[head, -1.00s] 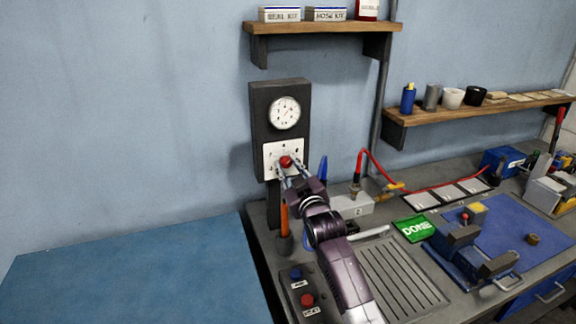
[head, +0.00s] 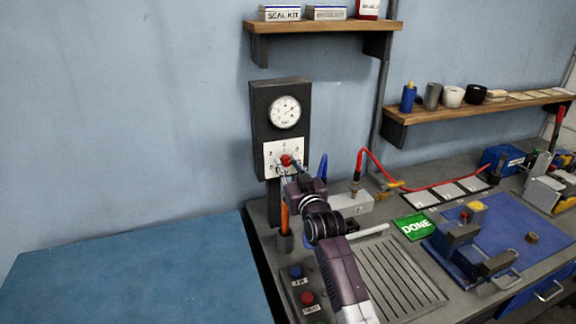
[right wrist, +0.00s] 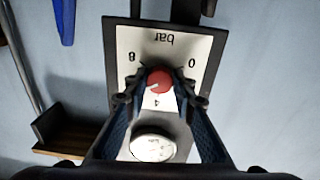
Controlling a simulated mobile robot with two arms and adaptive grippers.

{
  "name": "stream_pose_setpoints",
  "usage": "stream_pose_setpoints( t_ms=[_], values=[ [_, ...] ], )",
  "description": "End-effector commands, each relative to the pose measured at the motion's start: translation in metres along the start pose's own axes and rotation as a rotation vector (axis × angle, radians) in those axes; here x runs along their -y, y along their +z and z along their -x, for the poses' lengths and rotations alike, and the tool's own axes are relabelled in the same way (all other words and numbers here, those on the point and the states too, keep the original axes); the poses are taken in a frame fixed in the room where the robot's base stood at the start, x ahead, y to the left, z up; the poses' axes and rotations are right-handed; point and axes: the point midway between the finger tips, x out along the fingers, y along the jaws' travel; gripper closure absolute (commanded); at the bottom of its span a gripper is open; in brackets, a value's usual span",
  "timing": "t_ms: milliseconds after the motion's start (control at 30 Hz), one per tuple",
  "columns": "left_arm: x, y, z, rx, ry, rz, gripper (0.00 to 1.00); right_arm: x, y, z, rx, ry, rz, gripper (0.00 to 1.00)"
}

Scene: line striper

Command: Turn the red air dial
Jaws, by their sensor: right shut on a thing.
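The red air dial (head: 286,160) sits on a white scale plate (head: 272,153) on a dark wall panel (head: 259,110). A round white gauge (head: 285,112) is above it. My right gripper (head: 287,167) reaches up to the dial from the front. In the right wrist view, which shows the panel upside down, the two fingers (right wrist: 159,88) are on either side of the red dial (right wrist: 159,80), shut on it. The dial's pale pointer mark is near the 4; the plate also shows 0, 8 and "bar". My left gripper is not in view.
The bench holds a green DONE card (head: 415,227), a blue fixture (head: 468,250) on a blue mat, and a button box (head: 303,290) with blue and red buttons. An orange-handled tool (head: 285,215) stands below the panel. A red hose (head: 410,185) runs behind. The blue surface at left is clear.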

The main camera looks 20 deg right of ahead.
Motion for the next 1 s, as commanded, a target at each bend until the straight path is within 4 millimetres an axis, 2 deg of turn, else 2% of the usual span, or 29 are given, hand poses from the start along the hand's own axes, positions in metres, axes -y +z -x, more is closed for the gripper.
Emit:
stream_pose_setpoints(
  t_ms=[100,133,267,667,867,1000],
  values=[
    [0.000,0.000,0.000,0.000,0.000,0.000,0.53,0.000,0.002,0.000,0.003,0.000,0.001,1.00],
    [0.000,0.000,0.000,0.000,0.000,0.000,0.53,0.000,0.002,0.000,0.003,0.000,0.001,0.74],
    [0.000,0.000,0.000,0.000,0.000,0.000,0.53,0.000,0.001,0.000,0.002,0.000,0.001,0.59],
    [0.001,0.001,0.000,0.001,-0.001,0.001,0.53,0.000,0.000,0.005,0.000,0.000,0.002,0.58],
    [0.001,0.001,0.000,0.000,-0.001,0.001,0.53,0.000,0.002,0.033,0.001,0.000,0.002,0.58],
    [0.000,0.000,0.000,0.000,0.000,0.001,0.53,0.000,0.002,0.061,0.001,0.000,0.002,0.58]
  ],
)
